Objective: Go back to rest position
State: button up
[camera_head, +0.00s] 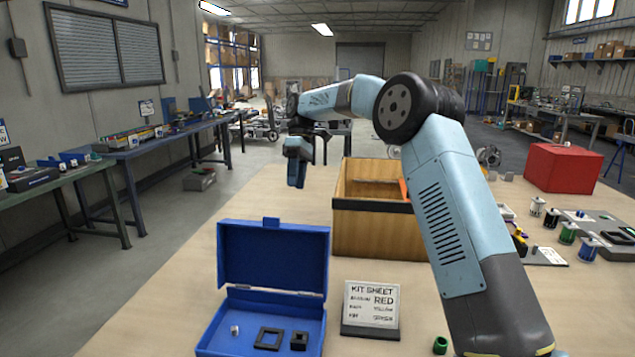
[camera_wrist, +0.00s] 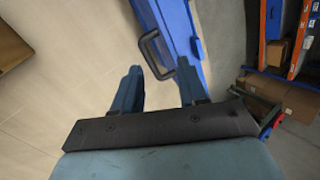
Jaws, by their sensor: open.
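My gripper (camera_head: 297,165) is raised above the table, left of the wooden box, with its fingers pointing down. In the wrist view (camera_wrist: 157,78) its two blue fingers are apart, with nothing held. Beyond the fingertips there, a blue surface (camera_wrist: 170,25) with a black looped handle (camera_wrist: 155,52) shows; I cannot tell whether the handle touches a finger. In the head view the blue case (camera_head: 273,255) stands open at the table's front, lid upright. Inside its base lie a small white piece (camera_head: 235,330), a black square frame (camera_head: 268,338) and a smaller black block (camera_head: 299,340).
A wooden box (camera_head: 372,232) stands behind the kit sheet (camera_head: 371,306). A red box (camera_head: 562,168) and several small coloured cylinders stand at the right. A green cylinder (camera_head: 440,345) is near the front. Bare table (camera_head: 180,315) lies left of the case.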

jog(key=s+d+r+m+t, duration=0.35)
jog(key=s+d+r, duration=0.25)
jog(key=s+d, duration=0.35)
jog(key=s+d+r+m+t, duration=0.35)
jog(key=s+d+r, duration=0.25)
jog(key=s+d, duration=0.3)
jog(key=s+d+f+m+t, duration=0.2)
jog(key=s+d+f+m, duration=0.1)
jog(key=s, duration=0.8)
jog(key=s+d+f+m+t+h, duration=0.1)
jog(key=s+d+f+m+t, duration=0.1)
jog(key=s+d, duration=0.6)
jog(key=s+f+m, duration=0.1)
jog(key=s+f, duration=0.1)
jog(key=s, duration=0.1)
jog(key=shift+s+f+m+t, duration=0.2)
jog(key=shift+f+m+t, duration=0.2)
jog(key=shift+s+d, duration=0.1)
